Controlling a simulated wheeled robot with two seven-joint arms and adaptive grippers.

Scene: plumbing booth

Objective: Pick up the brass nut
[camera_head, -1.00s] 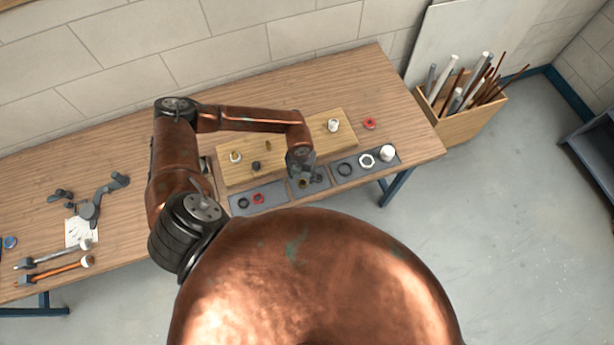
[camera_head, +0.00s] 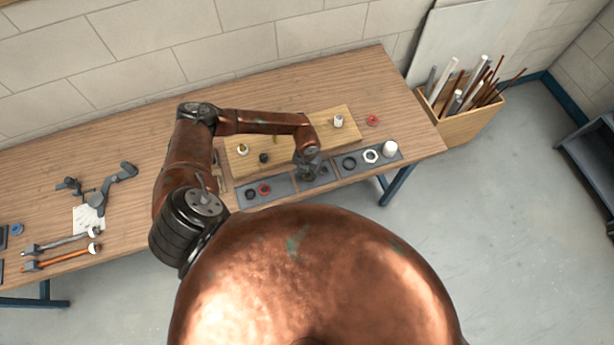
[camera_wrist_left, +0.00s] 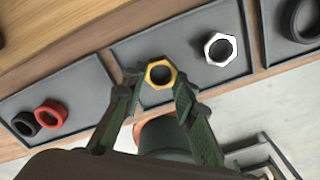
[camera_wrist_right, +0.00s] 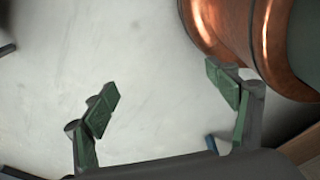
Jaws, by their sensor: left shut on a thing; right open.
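The brass nut (camera_wrist_left: 160,73) is a golden hexagonal ring, seen in the left wrist view between the fingertips of my left gripper (camera_wrist_left: 159,84). The left gripper is shut on it, over the middle grey tray (camera_wrist_left: 190,75). I cannot tell whether the nut is clear of the tray. In the head view my left gripper (camera_head: 309,168) is over the middle tray and hides most of the nut. My right gripper (camera_wrist_right: 165,95) is open and empty, with pale floor behind it in the right wrist view.
A silver hexagonal nut (camera_wrist_left: 220,48) lies close by in the middle tray. Black and red rings (camera_head: 264,189) lie in the left tray. The right tray holds a black ring, a white nut and a white cap (camera_head: 390,149). A wooden board (camera_head: 300,135) with fittings lies behind.

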